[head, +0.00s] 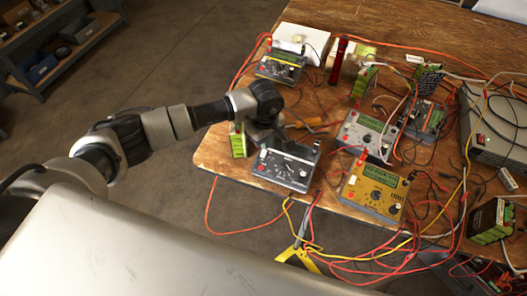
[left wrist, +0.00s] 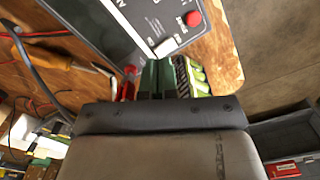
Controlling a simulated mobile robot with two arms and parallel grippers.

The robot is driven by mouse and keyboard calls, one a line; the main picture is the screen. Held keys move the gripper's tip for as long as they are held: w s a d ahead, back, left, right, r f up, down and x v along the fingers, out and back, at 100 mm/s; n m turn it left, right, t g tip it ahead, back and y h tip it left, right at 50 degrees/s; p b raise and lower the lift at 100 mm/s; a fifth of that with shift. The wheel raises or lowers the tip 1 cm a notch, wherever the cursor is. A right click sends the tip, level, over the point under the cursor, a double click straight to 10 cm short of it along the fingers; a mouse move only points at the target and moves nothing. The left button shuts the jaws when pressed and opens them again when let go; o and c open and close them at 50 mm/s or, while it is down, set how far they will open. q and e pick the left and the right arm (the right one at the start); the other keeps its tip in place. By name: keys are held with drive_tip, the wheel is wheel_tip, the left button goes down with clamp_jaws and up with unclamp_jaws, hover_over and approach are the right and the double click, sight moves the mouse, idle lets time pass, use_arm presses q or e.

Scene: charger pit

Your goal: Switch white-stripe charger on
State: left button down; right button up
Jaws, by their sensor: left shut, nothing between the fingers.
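The switch's position is unclear. My right gripper is out of view.
A green battery pack (head: 238,140) stands left of the gripper. Other chargers, yellow-faced (head: 373,190), white-faced (head: 367,135) and black-and-yellow (head: 281,66), stand around. An orange-handled tool (head: 308,123) lies behind. Loose cables cover the right side and hang over the front edge.

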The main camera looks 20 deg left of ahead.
use_arm(q)
drive_tip(key=shift+f+b, duration=1.25)
idle(0.7)
drive_tip(key=shift+r+p, duration=1.9)
drive_tip(key=shift+r, duration=1.65)
